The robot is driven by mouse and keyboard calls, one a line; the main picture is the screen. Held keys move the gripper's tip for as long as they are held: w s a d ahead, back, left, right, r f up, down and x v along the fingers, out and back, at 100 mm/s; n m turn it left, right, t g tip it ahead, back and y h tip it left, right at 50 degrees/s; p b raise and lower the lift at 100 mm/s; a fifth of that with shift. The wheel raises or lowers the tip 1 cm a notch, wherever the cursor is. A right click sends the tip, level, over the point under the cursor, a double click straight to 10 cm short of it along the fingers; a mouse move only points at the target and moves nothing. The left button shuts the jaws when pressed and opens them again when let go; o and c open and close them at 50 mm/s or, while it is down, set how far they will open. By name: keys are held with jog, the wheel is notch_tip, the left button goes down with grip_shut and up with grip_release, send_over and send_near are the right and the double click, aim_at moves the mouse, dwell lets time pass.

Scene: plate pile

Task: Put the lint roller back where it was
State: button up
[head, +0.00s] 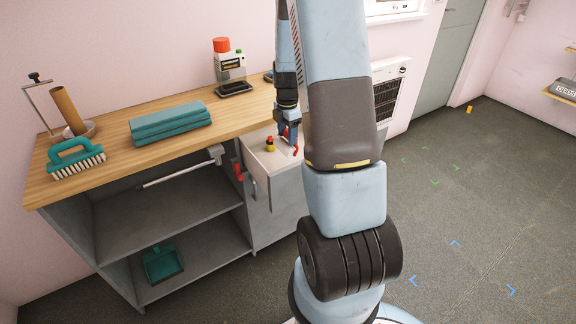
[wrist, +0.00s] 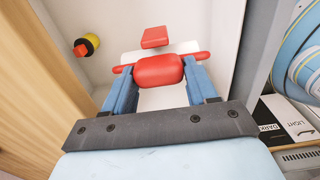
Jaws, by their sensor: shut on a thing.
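My gripper (wrist: 160,66) is shut on the lint roller (wrist: 158,71), seen in the wrist view as a red rounded body between the blue fingers. A white part and a flat red piece of it appear to show behind and below. In the head view my gripper (head: 290,138) points down into the open drawer (head: 257,170), just in front of the worktop edge. The roller is mostly hidden there by the fingers and arm. I cannot tell whether it touches the drawer floor.
A small yellow-and-red object (head: 269,144) is in the drawer, left of my gripper; it also shows in the wrist view (wrist: 87,45). The worktop (head: 110,165) holds folded teal cloths (head: 170,120), a teal brush (head: 75,159) and a red-capped bottle (head: 229,65). Drawer walls are close around.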

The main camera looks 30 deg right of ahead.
aim_at(289, 154)
jog(key=f, duration=0.5)
jog(key=shift+s+d+f, duration=0.15)
jog(key=shift+d+f, duration=0.1)
jog(key=shift+f, duration=2)
jog(key=o, duration=1)
